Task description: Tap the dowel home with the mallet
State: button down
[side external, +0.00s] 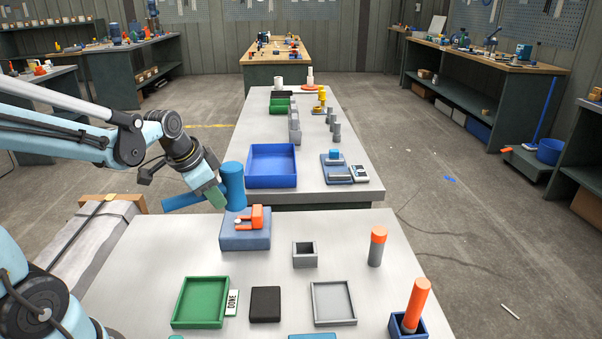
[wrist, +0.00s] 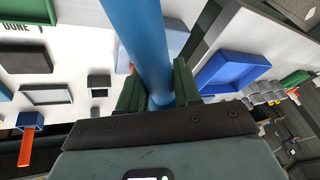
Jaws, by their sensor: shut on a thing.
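My gripper (side external: 215,194), with green fingers, is shut on the blue mallet (side external: 232,187). The mallet's thick cylindrical head stands upright beside the fingers, and its handle sticks out to the left. In the wrist view the blue mallet shaft (wrist: 143,40) passes between the two fingers (wrist: 158,90). The mallet is held above a grey-blue block (side external: 246,238) carrying an orange bracket (side external: 257,216). A small pale round end (side external: 238,221) shows at the bracket; I cannot tell whether it is the dowel. The mallet head looks close to the block's back left; contact cannot be told.
A green tray (side external: 201,303), black block (side external: 265,304), grey tray (side external: 334,303) and small grey box (side external: 305,254) lie in front. An orange-topped grey cylinder (side external: 376,247) and an orange rod (side external: 416,304) in a blue holder stand right. A blue tray (side external: 271,166) is behind.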

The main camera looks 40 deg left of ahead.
jog(key=shift+r, duration=0.2)
notch_tip(320, 180, down, 5)
jog(key=shift+r, duration=2.1)
jog(key=shift+r, duration=0.1)
jog(key=shift+r, duration=1.9)
